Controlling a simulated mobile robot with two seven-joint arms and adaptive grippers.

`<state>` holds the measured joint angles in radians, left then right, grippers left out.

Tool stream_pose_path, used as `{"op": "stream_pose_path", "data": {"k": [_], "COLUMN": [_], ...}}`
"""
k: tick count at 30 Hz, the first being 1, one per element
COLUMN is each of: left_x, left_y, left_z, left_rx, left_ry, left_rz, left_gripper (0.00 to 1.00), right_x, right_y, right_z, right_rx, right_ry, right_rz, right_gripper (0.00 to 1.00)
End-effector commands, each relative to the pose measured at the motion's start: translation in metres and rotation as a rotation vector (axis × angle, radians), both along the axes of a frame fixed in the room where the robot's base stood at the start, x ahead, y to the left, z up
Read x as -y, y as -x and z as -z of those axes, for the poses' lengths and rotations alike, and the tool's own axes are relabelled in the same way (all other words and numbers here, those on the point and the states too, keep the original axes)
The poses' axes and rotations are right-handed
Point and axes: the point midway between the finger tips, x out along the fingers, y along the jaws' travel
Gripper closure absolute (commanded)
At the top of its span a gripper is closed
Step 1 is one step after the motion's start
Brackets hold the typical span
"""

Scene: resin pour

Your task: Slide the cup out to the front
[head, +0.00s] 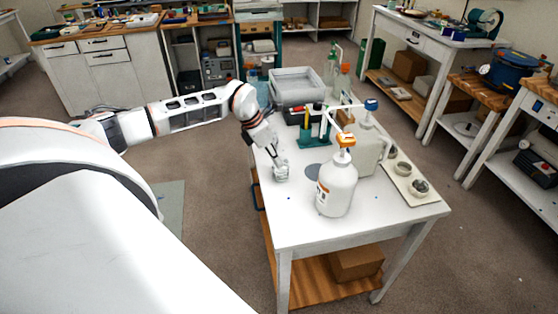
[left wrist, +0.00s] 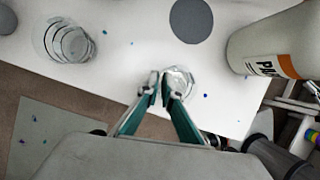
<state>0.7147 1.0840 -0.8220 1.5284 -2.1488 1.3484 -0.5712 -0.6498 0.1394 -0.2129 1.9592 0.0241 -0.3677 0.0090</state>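A clear cup (left wrist: 181,83) stands on the white table, near its edge, in the left wrist view. My left gripper (left wrist: 160,88) has its teal fingers drawn close together at the cup's left side, and they appear shut on its wall. In the head view my left gripper (head: 280,168) is low over the table's left side, and the cup is hard to make out there. The right gripper is not in view.
A white bottle with an orange pump (head: 337,188) stands right of the gripper, with a second jug (head: 370,150) behind it. A grey disc (left wrist: 191,20) lies near the cup. Clear stacked cups (left wrist: 68,42) stand at left. The front left tabletop (head: 292,222) is clear.

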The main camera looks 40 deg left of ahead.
Motion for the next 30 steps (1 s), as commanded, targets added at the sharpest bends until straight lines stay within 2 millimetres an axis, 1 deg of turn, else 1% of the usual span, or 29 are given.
{"op": "stream_pose_path", "data": {"k": [11,12,13,14,25,28,30], "left_x": [-0.001,-0.001,-0.001,-0.001,-0.002,-0.005,-0.008], "left_y": [0.0,0.0,0.0,0.0,0.001,0.003,0.006], "left_z": [0.0,0.0,0.0,0.0,-0.002,-0.01,-0.02], "left_rx": [0.0,0.0,0.0,0.0,0.0,0.002,0.002], "left_ry": [-0.001,-0.001,-0.001,-0.001,-0.001,-0.003,-0.003], "left_rz": [-0.001,-0.001,-0.001,-0.001,-0.001,-0.003,-0.003], "left_gripper": [1.0,0.87,0.8,0.76,0.76,0.76,0.76], "right_x": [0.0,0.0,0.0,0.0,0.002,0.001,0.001], "right_y": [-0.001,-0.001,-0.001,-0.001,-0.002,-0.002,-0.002], "right_z": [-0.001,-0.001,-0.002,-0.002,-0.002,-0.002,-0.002], "right_rx": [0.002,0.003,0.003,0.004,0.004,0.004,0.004], "right_ry": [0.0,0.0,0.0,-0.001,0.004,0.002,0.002], "right_rz": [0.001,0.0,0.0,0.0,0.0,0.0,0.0], "right_gripper": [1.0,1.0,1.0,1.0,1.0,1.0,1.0]}}
